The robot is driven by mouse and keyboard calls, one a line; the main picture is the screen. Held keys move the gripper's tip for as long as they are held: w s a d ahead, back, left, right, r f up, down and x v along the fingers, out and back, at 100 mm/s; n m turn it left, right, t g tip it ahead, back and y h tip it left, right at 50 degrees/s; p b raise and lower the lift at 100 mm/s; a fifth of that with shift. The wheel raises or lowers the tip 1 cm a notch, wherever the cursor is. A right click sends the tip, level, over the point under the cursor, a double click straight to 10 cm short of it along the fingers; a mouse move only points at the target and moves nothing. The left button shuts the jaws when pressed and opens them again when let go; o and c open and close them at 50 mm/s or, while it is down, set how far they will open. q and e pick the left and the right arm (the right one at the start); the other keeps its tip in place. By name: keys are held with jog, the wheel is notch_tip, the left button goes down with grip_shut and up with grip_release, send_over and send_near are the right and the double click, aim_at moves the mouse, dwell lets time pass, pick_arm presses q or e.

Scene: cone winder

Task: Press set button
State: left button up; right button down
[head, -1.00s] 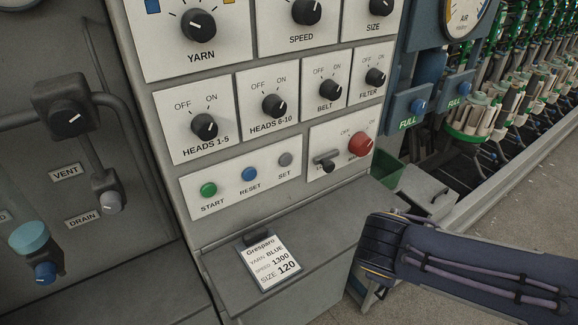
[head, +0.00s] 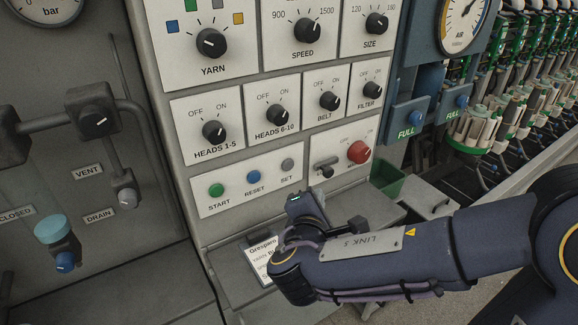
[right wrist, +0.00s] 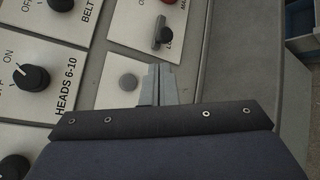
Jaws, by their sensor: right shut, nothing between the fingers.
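The grey SET button (head: 288,164) sits at the right end of the white START/RESET/SET plate (head: 250,182). It also shows in the right wrist view (right wrist: 129,82) as a round grey button. My right gripper (head: 296,197) is below the SET button in the head view, in front of the ledge. In the right wrist view its fingers (right wrist: 160,72) are shut and empty, just right of the button; whether they touch the panel I cannot tell. My left gripper is not in view.
A small lever (head: 326,166) and a red knob (head: 359,152) are to the right. My forearm partly covers the order card (head: 262,256) on the ledge.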

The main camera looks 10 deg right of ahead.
jog(key=p, duration=0.1)
send_near(294, 166)
jog(key=w+d+f, duration=0.2)
jog(key=d, duration=0.2)
jog(key=shift+w+a+r, duration=0.1)
jog(key=shift+w+a, duration=0.15)
jog(key=shift+w, duration=0.25)
jog(key=shift+w+a+r, duration=0.15)
jog(key=shift+w+a, duration=0.1)
jog(key=shift+w, duration=0.25)
dwell(1.1)
jog(key=shift+w+a+b, duration=0.15)
jog(key=shift+w+b, duration=0.25)
jog(key=shift+b, duration=0.05)
jog(key=shift+w+a, duration=0.15)
jog(key=shift+w, duration=0.25)
dwell(0.5)
jog(key=shift+s+b, duration=0.15)
jog(key=shift+b, duration=0.2)
jog(key=shift+s+d+b, duration=0.3)
jog(key=shift+s+b, duration=0.05)
jog(key=shift+s, duration=0.3)
